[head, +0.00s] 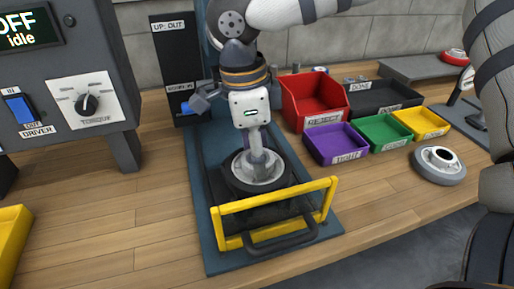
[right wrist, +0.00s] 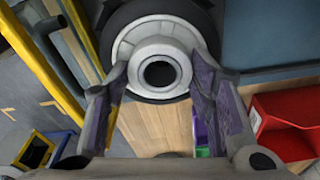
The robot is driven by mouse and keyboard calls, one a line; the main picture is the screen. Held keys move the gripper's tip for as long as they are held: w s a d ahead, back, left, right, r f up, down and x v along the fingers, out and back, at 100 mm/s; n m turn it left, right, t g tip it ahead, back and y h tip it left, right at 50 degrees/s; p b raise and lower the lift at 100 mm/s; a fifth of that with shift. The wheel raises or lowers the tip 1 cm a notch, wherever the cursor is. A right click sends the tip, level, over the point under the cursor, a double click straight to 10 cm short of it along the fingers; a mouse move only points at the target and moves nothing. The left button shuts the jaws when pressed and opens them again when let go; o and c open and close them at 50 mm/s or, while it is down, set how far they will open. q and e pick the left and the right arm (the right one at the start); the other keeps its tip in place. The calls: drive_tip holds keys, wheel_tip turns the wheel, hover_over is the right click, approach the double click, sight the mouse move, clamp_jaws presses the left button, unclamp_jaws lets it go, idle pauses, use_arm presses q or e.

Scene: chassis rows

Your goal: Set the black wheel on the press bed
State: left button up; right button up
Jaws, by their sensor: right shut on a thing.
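The black wheel (head: 232,181) has a dark tyre and a pale grey hub, and sits within the press behind the yellow guard. My right gripper (head: 260,160) comes down from above and is shut on the wheel's hub. In the right wrist view, the purple-padded fingers (right wrist: 162,80) flank the pale hub, with the black tyre (right wrist: 150,92) around it. The press bed lies under the wheel and is mostly hidden; I cannot tell whether the wheel touches it. The press has a blue base plate (head: 222,262). My left gripper is out of view.
A yellow guard frame (head: 275,196) with a dark handle (head: 285,242) stands in front. Red (head: 314,97), black, purple (head: 335,145), green and yellow bins sit to the right. A grey wheel (head: 438,172) lies near the right edge. A control box (head: 65,100) reads OFF, idle.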

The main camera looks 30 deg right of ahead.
drive_tip(key=shift+f, duration=0.15)
drive_tip(key=shift+f, duration=0.25)
idle(0.3)
drive_tip(key=o, duration=1.6)
drive_tip(key=shift+c, duration=0.2)
wheel_tip(320, 180, up, 12)
drive_tip(key=a, duration=0.1)
drive_tip(key=shift+w+a, duration=0.15)
drive_tip(key=shift+w, duration=0.1)
drive_tip(key=shift+f, duration=0.1)
